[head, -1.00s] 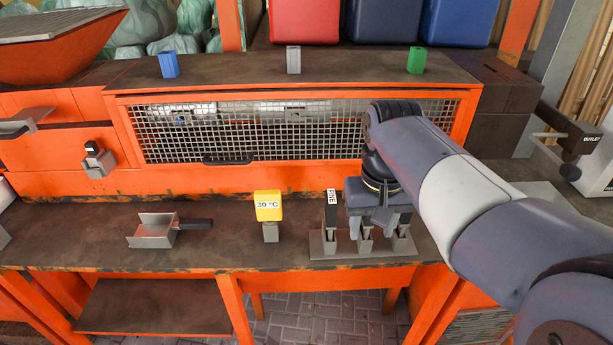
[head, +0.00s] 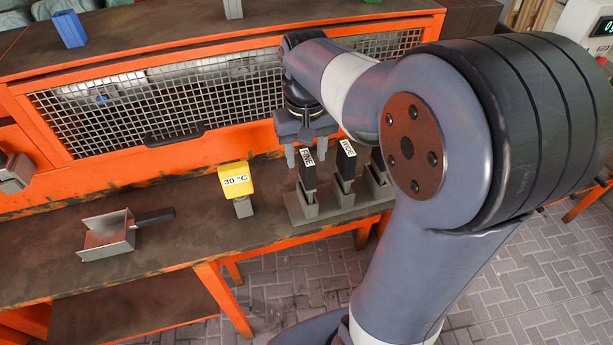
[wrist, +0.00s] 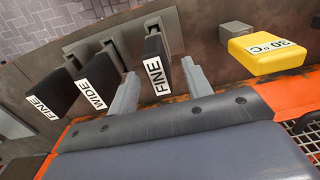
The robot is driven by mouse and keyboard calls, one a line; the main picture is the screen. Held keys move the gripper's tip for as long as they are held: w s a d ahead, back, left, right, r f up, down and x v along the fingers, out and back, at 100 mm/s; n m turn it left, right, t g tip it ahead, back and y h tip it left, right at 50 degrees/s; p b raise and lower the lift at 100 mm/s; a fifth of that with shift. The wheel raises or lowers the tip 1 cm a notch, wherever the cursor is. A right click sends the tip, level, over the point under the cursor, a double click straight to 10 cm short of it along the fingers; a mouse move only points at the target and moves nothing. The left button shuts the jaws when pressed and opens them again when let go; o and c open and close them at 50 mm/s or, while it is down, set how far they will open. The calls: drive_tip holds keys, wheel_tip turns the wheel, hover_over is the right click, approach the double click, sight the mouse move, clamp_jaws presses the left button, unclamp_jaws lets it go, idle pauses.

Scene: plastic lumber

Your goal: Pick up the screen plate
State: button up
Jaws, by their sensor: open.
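Three black-handled screen plates stand upright in a grey slotted rack (head: 327,211) on the bench.
A yellow 30 °C block (head: 237,180) on a grey stem stands just left of the rack. A metal scoop (head: 108,238) lies further left. An orange-framed mesh guard (head: 215,95) rises behind the bench. Bare bench lies between scoop and yellow block.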

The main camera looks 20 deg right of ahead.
sight(307, 183)
drive_tip(key=f, duration=0.4)
drive_tip(key=shift+w+d+f, duration=0.1)
drive_tip(key=shift+w+d, duration=0.1)
drive_tip(key=shift+c, duration=0.4)
clamp_jaws()
